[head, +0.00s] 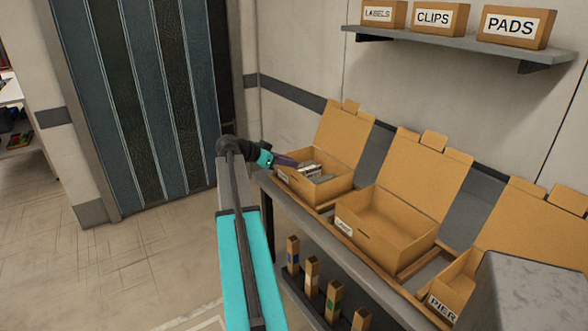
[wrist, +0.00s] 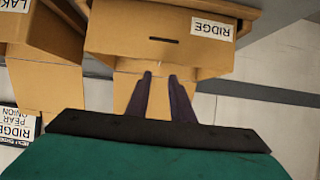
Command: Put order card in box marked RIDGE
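The RIDGE box (wrist: 125,32) fills the upper middle of the wrist view, with its white RIDGE label and a dark slot. In the head view it is the far box (head: 328,190), lid up, with pale items inside; its label is too small to read there. My gripper (head: 288,161) is at this box's left side. Its two purple fingers (wrist: 160,76) stand apart with nothing visible between them. A white printed card (wrist: 14,130) with a dark edge, reading RIDGE, PEAR, ONION, shows at the wrist view's left edge. I cannot tell what supports it.
An open, empty middle box (head: 385,228) and a PIER box (head: 450,285) stand along the bench; a LAK... label (wrist: 16,6) shows beside RIDGE. Narrow cartons (head: 312,275) stand below. A wall shelf (head: 455,43) holds boxes. The floor at left (head: 110,265) is clear.

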